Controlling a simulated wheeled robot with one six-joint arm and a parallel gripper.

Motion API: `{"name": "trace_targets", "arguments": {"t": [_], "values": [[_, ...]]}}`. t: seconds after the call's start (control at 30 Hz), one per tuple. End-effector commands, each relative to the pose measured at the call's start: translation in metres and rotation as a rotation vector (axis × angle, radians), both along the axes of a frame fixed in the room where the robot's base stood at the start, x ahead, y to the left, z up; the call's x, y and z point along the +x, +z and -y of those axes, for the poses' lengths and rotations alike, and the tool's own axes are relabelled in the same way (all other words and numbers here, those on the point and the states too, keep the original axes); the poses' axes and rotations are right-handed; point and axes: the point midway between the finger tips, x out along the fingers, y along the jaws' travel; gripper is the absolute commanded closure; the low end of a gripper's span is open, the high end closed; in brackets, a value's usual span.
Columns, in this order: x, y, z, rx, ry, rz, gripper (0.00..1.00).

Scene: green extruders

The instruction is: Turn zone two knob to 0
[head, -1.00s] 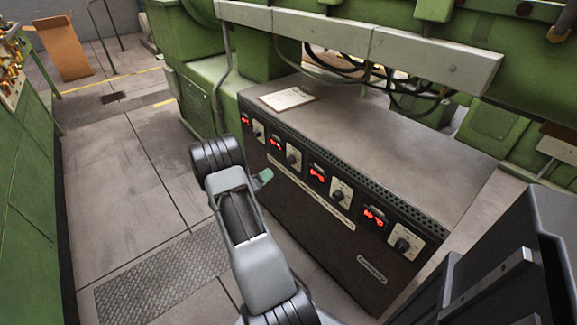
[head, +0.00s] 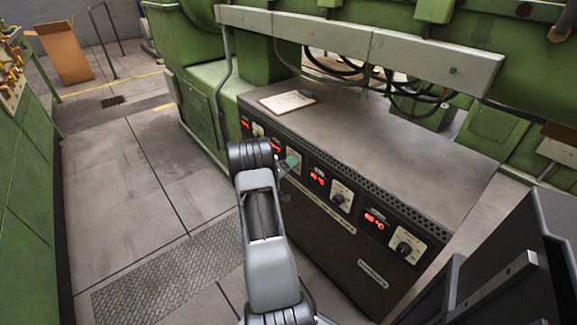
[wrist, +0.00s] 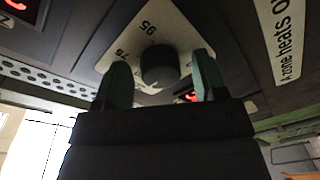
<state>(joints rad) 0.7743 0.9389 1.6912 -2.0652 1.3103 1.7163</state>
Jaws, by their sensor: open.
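The dark control box has a row of knobs, each beside a red display. My gripper (head: 291,163) is at the second knob from the left, whose white dial plate (head: 294,155) shows only partly behind the gripper. In the wrist view, that black round knob (wrist: 160,68) sits on its white dial plate (wrist: 150,30), with printed numbers such as 95 visible. My gripper's two green fingers (wrist: 162,82) are open, one on each side of the knob. I cannot tell whether they touch it. The knob's pointer is not readable.
The third knob (head: 340,198) and fourth knob (head: 404,247) are to the right along the panel. A clipboard (head: 287,101) lies on the box's flat top (head: 380,140). A grey beam (head: 350,45) with black cables runs above. Open floor (head: 130,190) is at left.

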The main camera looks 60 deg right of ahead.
Motion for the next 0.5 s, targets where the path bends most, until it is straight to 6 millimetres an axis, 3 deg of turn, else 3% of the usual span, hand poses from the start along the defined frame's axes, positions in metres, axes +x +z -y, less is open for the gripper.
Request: {"name": "trace_targets", "arguments": {"t": [0.2,0.5], "values": [[-0.0001,0.0001,0.0002,0.000,0.000,0.000,0.35],[0.0000,0.0001,0.0000,0.000,0.000,0.001,0.64]]}}
